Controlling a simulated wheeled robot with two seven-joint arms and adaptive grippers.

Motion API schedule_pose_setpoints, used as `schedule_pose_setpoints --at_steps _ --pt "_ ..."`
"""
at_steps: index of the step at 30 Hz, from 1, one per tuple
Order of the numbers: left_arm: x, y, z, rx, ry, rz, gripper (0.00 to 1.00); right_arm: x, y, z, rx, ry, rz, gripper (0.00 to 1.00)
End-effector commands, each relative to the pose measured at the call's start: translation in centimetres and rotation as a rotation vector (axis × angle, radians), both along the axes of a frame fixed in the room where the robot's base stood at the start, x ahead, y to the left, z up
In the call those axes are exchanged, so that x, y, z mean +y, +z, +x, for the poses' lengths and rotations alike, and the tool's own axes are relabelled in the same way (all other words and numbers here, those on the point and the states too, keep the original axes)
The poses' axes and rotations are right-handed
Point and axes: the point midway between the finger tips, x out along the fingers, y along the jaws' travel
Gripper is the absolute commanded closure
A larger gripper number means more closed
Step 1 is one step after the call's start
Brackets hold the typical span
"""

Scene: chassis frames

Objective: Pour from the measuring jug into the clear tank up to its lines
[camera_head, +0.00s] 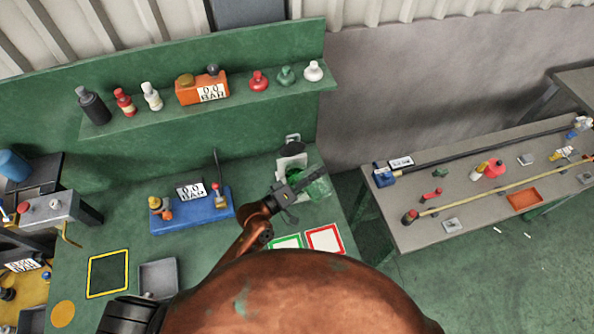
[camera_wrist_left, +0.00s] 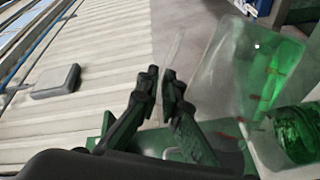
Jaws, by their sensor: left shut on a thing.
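My left gripper (camera_head: 312,177) reaches over the right end of the green bench; its fingers (camera_wrist_left: 165,88) are shut on a thin clear strip, seemingly the measuring jug's handle. The clear jug (camera_wrist_left: 215,65) holds green liquid and has small red marks; in the head view it shows green (camera_head: 319,187) beside the fingertips. The jug appears tilted in the wrist view. A round vessel of green liquid (camera_wrist_left: 300,132), seemingly the clear tank, is close beside it on a whitish base. I cannot tell whether liquid is flowing. The tank's lines cannot be made out. My right gripper is not in view.
A whitish stand with a dark top (camera_head: 291,150) is behind the gripper. A blue tray (camera_head: 190,222) with fittings is to its left. Green-framed (camera_head: 286,242) and red-framed (camera_head: 324,240) pads lie in front. A shelf (camera_head: 150,118) holds bottles and an orange gauge box. A grey bench (camera_head: 480,225) is right.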

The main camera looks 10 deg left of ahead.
Motion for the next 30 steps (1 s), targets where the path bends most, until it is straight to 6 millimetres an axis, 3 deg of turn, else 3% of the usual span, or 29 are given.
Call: schedule_pose_setpoints --at_steps 30 --pt "0.29 0.43 0.33 0.022 -0.001 -0.027 1.0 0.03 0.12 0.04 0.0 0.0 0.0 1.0"
